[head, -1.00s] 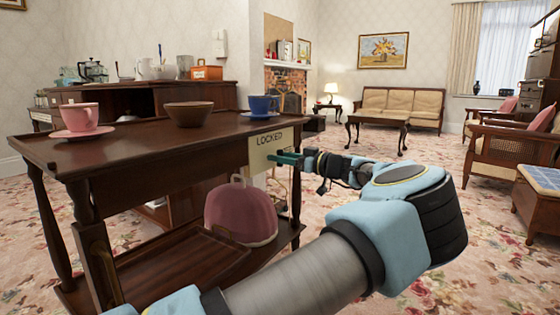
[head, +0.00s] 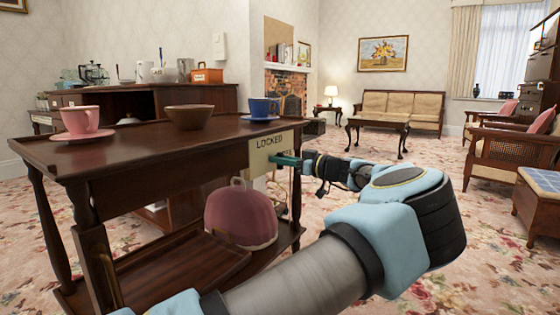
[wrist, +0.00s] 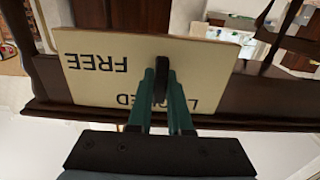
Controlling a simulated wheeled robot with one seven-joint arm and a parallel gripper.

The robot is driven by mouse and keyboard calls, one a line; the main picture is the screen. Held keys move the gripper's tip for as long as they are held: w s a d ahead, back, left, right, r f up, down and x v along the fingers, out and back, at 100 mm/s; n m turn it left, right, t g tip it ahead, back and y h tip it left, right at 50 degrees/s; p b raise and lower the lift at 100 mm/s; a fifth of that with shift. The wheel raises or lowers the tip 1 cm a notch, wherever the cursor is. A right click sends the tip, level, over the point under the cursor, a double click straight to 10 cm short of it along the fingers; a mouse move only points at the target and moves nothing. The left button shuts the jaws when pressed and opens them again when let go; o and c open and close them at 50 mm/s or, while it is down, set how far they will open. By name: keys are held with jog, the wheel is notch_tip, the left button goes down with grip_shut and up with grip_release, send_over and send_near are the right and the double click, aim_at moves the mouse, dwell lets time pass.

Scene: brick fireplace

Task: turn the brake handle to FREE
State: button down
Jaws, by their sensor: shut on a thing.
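The brake plate (head: 257,163) is a cream sign on the end of the dark wooden trolley, marked LOCKED at the top, with FREE partly hidden lower right. In the wrist view the plate (wrist: 98,80) is upside down, with FREE at left and LOCKED below. The dark brake handle (wrist: 162,72) stands out from the plate, its bar reaching down toward LOCKED. My gripper (wrist: 162,88) has its green fingers shut on the handle, and fingers and handle hide the middle of LOCKED. In the head view my gripper (head: 284,160) is at the plate; the handle is hard to make out.
The trolley top (head: 140,147) carries a pink cup (head: 80,120), a brown bowl (head: 190,117) and a blue cup (head: 263,107). A pink domed cover (head: 240,218) sits on the lower shelf below my gripper. Open carpet (head: 430,190) lies to the right.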

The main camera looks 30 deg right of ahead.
jog(key=shift+m+p, duration=0.3)
jog(key=m+p, duration=0.2)
jog(key=shift+d+r+m, duration=0.1)
jog(key=shift+r+m, duration=0.1)
jog(key=shift+m, duration=0.1)
jog(key=m+p, duration=0.5)
jog(key=shift+f, duration=0.1)
jog(key=m+p, duration=0.3)
jog(key=m, duration=0.1)
jog(key=shift+w+d+f+m, duration=0.1)
jog(key=shift+m, duration=0.3)
jog(key=shift+f+m+p, duration=0.15)
jog(key=shift+m+p, duration=0.5)
jog(key=shift+m, duration=0.4)
jog(key=shift+f+m+p, duration=0.1)
jog(key=shift+m+p, duration=0.55)
jog(key=shift+m, duration=0.4)
jog(key=c, duration=0.8)
grip_release()
jog(key=shift+c, duration=0.2)
jog(key=shift+d, duration=0.1)
